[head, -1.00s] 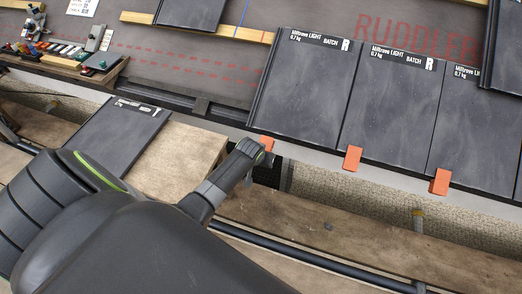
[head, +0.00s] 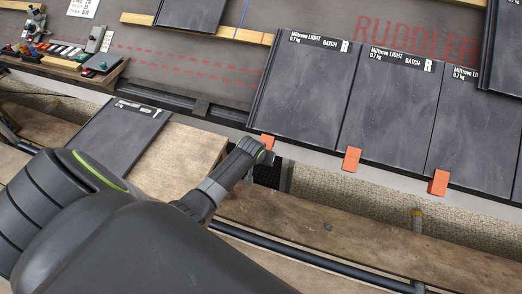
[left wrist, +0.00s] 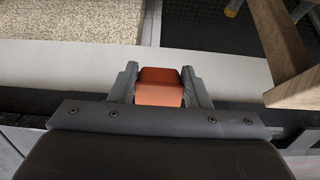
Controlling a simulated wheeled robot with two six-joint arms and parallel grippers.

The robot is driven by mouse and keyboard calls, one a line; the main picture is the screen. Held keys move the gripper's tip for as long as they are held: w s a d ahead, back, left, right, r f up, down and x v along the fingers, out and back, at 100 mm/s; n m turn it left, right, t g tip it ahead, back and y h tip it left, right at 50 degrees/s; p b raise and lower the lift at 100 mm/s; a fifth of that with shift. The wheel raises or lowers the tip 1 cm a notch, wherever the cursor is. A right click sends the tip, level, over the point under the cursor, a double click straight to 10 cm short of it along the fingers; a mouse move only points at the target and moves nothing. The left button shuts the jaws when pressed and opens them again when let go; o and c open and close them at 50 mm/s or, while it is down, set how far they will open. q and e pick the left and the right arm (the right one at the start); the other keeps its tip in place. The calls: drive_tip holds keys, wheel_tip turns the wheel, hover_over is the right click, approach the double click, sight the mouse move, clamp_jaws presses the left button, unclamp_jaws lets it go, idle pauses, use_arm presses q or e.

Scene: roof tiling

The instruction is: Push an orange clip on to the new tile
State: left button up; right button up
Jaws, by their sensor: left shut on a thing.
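The leftmost laid dark tile (head: 305,95), marked Miltrove LIGHT, lies in a row on the roof. An orange clip (head: 267,141) sits at its lower left corner, partly hidden by my left gripper (head: 262,153). In the left wrist view, the left gripper (left wrist: 159,88) is shut on the orange clip (left wrist: 160,90), with a finger on each side of it. The clip is against the pale eave edge; how far it is seated on the tile cannot be told. My right gripper is in no view.
Orange clips (head: 351,159) and (head: 438,182) sit on the lower edges of the tiles to the right. A loose tile (head: 120,140) lies on the wooden boards at left. A tool tray (head: 70,65) stands at upper left. A scaffold plank (head: 370,235) runs below the eave.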

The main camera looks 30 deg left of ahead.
use_arm(q)
drive_tip(key=shift+w+a+r+p, duration=0.2)
drive_tip(key=shift+w+r, duration=0.15)
drive_tip(key=shift+w, duration=0.2)
drive_tip(key=shift+w+a+r+p, duration=0.15)
drive_tip(key=shift+w+r, duration=0.15)
drive_tip(key=shift+w, duration=0.2)
idle(0.5)
drive_tip(key=shift+w+r, duration=0.45)
drive_tip(key=shift+w, duration=0.25)
idle(1.2)
drive_tip(key=o, duration=1.5)
drive_tip(key=shift+s, duration=0.1)
drive_tip(key=shift+c, duration=0.2)
drive_tip(key=shift+f, duration=0.1)
